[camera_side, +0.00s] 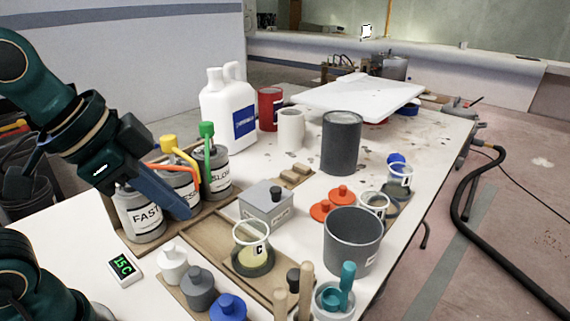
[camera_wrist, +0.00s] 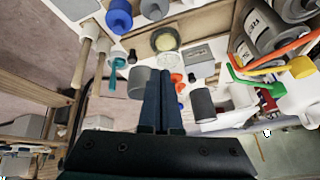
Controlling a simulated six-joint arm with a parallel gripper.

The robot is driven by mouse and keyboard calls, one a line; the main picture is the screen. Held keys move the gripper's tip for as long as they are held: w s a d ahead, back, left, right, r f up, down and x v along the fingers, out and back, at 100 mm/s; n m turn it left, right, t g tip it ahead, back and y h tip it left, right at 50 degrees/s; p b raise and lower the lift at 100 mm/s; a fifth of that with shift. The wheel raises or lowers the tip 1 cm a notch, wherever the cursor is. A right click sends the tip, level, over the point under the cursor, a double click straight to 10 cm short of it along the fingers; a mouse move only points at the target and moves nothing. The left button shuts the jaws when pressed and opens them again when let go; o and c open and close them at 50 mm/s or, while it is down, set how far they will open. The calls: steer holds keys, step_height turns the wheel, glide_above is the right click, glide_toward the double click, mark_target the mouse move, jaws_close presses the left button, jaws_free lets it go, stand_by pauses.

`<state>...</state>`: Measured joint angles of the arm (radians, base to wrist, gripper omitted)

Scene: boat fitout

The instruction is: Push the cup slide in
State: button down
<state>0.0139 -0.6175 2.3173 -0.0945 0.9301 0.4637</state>
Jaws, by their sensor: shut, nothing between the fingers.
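A clear cup marked C (camera_side: 251,237) with pale yellow contents stands upright on a dark round seat (camera_side: 253,267) in a wooden slide track (camera_side: 222,234) at the table's middle. In the wrist view the cup (camera_wrist: 165,40) shows from above. A black knob (camera_side: 293,277) stands near the track's front end; it also shows in the wrist view (camera_wrist: 131,56). My gripper (camera_side: 180,212) is shut and empty, above the table to the left of the cup, by the FAST can. Its blue fingers (camera_wrist: 159,76) lie together in the wrist view. I cannot tell how far the slide is in.
A grey box (camera_side: 266,205) stands behind the cup. Labelled pump cans (camera_side: 142,218) stand left, partly behind my gripper. A large grey pot (camera_side: 352,242) is on the right. Bottles with white, grey and blue (camera_side: 228,306) caps and upright wooden handles crowd the front.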

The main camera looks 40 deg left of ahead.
mark_target(243, 226)
steer(key=w+d+f+m+g+h, duration=0.2)
steer(key=w+d+m+g+h, duration=0.1)
steer(key=w+d+m, duration=0.65)
steer(key=shift+n+g, duration=0.55)
steer(key=shift+g, duration=0.25)
steer(key=x, duration=0.4)
steer(key=w+a+x, duration=0.1)
steer(key=x, duration=0.8)
steer(key=shift+w+a+f, duration=0.25)
steer(key=shift+a+f, duration=0.05)
steer(key=shift+f, duration=0.1)
steer(key=shift+y, duration=0.3)
steer(key=a, duration=1.4)
steer(key=shift+a, duration=0.1)
